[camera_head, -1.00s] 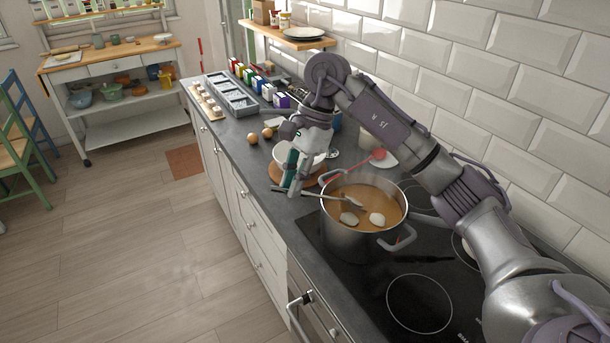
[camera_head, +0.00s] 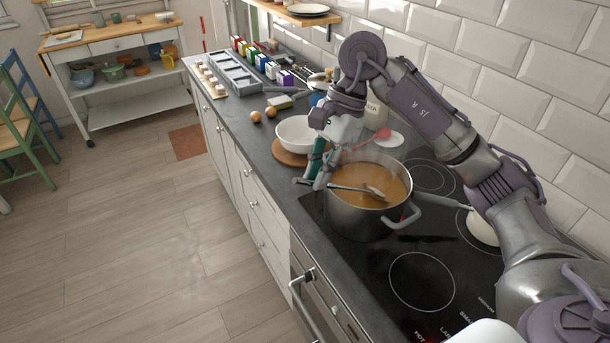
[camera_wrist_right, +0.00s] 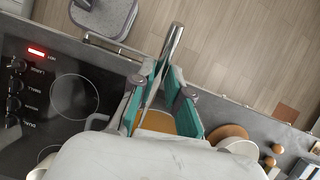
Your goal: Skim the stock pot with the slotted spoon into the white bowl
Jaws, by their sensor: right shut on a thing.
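The stock pot (camera_head: 345,218) stands on the hob, with brown stock in it. My right gripper (camera_head: 317,178) is shut on the handle of the slotted spoon (camera_head: 347,188) above the pot's left rim. The spoon's head lies over the stock inside the pot; whether it is dipped in or carries foam is unclear. In the right wrist view the teal fingers (camera_wrist_right: 165,100) close around the metal handle (camera_wrist_right: 172,45). The white bowl (camera_head: 290,131) stands on a round wooden board (camera_head: 285,156) behind the gripper, partly hidden by it. My left gripper is out of view.
A red spoon (camera_head: 365,143) lies on a white rest behind the pot. A handled pan (camera_head: 484,229) stands at the right. Eggs (camera_head: 256,116), a grey tray (camera_head: 237,79) and several small boxes (camera_head: 271,70) lie farther along the worktop. The front of the hob is clear.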

